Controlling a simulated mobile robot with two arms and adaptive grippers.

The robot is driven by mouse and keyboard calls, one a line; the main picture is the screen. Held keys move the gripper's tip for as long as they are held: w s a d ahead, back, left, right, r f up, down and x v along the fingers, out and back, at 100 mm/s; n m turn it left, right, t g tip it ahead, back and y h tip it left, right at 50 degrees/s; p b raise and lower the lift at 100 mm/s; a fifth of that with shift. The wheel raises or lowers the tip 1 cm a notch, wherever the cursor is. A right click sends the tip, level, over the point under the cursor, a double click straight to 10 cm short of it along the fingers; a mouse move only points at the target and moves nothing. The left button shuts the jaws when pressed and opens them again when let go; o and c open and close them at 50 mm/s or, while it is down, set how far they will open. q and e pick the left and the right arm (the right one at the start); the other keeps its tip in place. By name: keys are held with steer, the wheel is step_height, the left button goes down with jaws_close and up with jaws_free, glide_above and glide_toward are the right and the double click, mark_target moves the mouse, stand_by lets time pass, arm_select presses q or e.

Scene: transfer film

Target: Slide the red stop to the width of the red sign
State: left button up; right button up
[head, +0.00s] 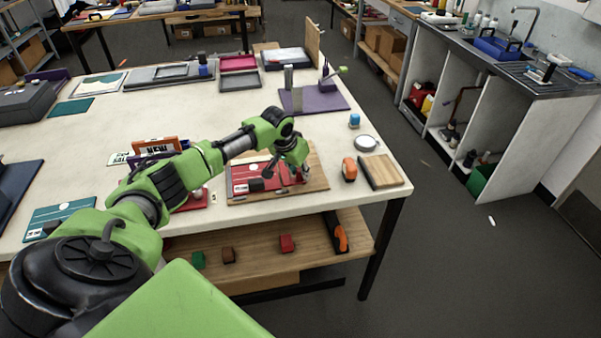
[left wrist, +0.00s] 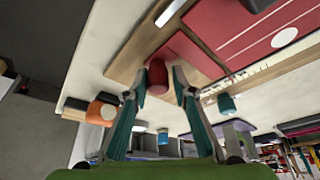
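A wooden board (head: 285,195) lies near the table's front edge. On it lies a flat red panel (head: 243,174) with white lines; in the left wrist view the red panel (left wrist: 237,38) also shows a white disc. The red stop (left wrist: 157,77) is a short red cylinder-like knob at the board, beside a pale ruled strip. My left gripper (head: 283,174) is over the right part of the board. In the left wrist view its teal fingers (left wrist: 158,80) stand either side of the red stop, with gaps visible. My right gripper is not in view.
An orange tape measure (head: 349,169), a wooden block (head: 380,171) and a white disc (head: 367,143) sit right of the board. A purple base (head: 314,99) stands behind. A red piece (head: 195,201) is partly hidden by my arm. A shelf (head: 265,255) with small blocks runs below.

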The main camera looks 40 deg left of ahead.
arm_select(q)
steer(key=shift+a, duration=0.15)
steer(key=shift+r, duration=0.15)
steer(key=v, duration=1.1)
steer(key=shift+s+r, duration=0.2)
steer(key=shift+r, duration=0.05)
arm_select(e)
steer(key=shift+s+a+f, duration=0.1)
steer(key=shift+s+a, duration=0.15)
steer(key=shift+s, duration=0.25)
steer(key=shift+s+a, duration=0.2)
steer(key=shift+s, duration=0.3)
